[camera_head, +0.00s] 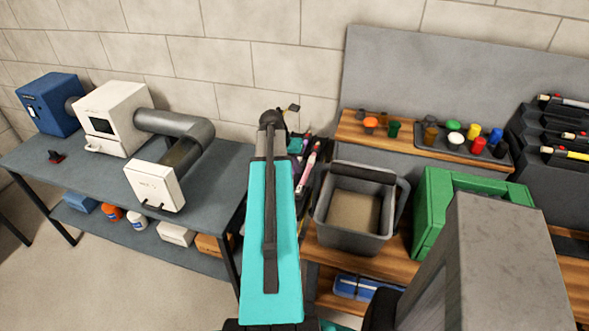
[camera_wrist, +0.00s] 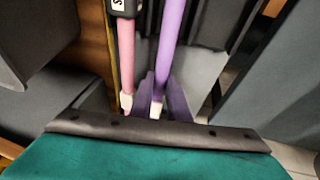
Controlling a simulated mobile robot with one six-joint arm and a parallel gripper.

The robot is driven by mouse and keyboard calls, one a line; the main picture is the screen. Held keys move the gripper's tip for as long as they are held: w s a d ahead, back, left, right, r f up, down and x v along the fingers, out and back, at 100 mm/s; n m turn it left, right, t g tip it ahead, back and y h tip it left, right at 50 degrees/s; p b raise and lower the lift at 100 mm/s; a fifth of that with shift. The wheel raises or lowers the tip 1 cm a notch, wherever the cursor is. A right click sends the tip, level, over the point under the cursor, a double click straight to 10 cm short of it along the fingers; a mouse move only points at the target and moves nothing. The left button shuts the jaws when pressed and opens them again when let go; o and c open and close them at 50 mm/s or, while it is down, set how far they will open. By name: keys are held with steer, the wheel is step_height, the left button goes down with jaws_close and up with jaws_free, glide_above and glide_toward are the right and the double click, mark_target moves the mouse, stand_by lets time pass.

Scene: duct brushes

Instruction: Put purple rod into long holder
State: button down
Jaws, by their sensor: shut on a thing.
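The purple rod (camera_wrist: 170,38) runs down the middle of the wrist view to a pale tip. My gripper (camera_wrist: 161,92) is shut on the purple rod near that tip, with dark purplish fingers on either side. A pink rod (camera_wrist: 126,55) with a pale tip and a black labelled part stands just left of it, apart from the fingers. I cannot tell which of these is the long holder.
A grey bin (camera_head: 352,230) and a green crate (camera_head: 440,205) stand right of my arm. A shelf of coloured pegs (camera_head: 398,133) and a black rack (camera_head: 535,135) with several rods lie beyond. A dark table (camera_head: 75,165) with a white machine (camera_head: 110,115) is at left.

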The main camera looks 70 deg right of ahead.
steer(key=shift+r, duration=0.1)
steer(key=shift+r+p, duration=1.75)
steer(key=shift+r, duration=1.1)
steer(key=shift+r, duration=0.1)
